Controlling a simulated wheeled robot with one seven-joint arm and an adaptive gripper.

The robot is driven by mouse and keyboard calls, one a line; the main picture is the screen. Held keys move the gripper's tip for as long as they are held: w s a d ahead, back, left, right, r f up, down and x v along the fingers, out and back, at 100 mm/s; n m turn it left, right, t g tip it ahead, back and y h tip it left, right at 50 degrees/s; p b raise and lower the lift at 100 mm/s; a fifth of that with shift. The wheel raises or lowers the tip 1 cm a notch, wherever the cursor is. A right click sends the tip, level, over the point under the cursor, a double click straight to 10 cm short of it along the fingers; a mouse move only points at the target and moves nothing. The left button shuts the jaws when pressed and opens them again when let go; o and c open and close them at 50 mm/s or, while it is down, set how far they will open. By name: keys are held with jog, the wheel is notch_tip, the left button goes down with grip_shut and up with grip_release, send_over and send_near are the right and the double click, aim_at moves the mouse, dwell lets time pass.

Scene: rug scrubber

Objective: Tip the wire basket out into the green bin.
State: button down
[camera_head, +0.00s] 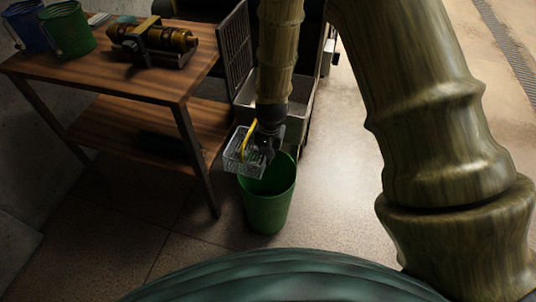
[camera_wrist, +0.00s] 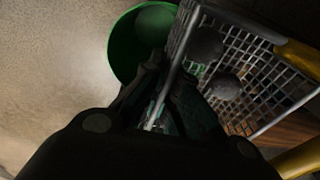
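The wire basket (camera_head: 240,157) is a small grey mesh box with a yellow handle (camera_head: 249,138). It hangs over the left part of the mouth of the green bin (camera_head: 268,210), which stands upright on the floor. My gripper (camera_head: 267,148) is at the basket's right side. In the wrist view, my gripper (camera_wrist: 172,103) has its dark fingers on either side of the basket's rim and looks closed on it. The basket (camera_wrist: 262,62) there holds grey rounded lumps (camera_wrist: 224,87). The bin (camera_wrist: 122,50) shows beside the basket. Its bottom is mostly hidden.
A two-shelf wooden table (camera_head: 125,75) stands at the left, one leg close to the bin. It carries a green bucket (camera_head: 68,30), a blue bucket (camera_head: 27,28) and a brass-coloured machine (camera_head: 155,42). A grey tub (camera_head: 298,112) stands behind the bin. Floor to the right is clear.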

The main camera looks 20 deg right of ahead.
jog(key=shift+a+f+g+y+b, duration=0.1)
jog(key=shift+f+g+y+b, duration=0.2)
jog(key=shift+f+y+b, duration=0.55)
jog(key=shift+a+f+g+y+b, duration=0.1)
jog(key=shift+f+g+y+b, duration=0.25)
jog(key=shift+y+b, duration=0.9)
notch_tip(320, 180, down, 2)
jog(key=g+y+b, duration=0.1)
jog(key=y+b, duration=0.1)
jog(key=b, duration=0.4)
jog(key=shift+a+f+y, duration=0.1)
jog(key=shift+y, duration=0.2)
jog(key=d+g+y+b, duration=0.1)
jog(key=y+b, duration=0.3)
jog(key=b, duration=0.1)
jog(key=m+g+y+b, duration=0.1)
jog(key=y+b, duration=0.4)
jog(key=b, duration=0.1)
jog(key=d+f+g+y+b, duration=0.1)
jog(key=g+y+b, duration=0.1)
jog(key=y+b, duration=0.3)
jog(key=shift+w+d+f+b, duration=0.1)
jog(key=shift+w+d+b, duration=0.3)
jog(key=shift+b, duration=0.2)
jog(key=shift+a, duration=0.1)
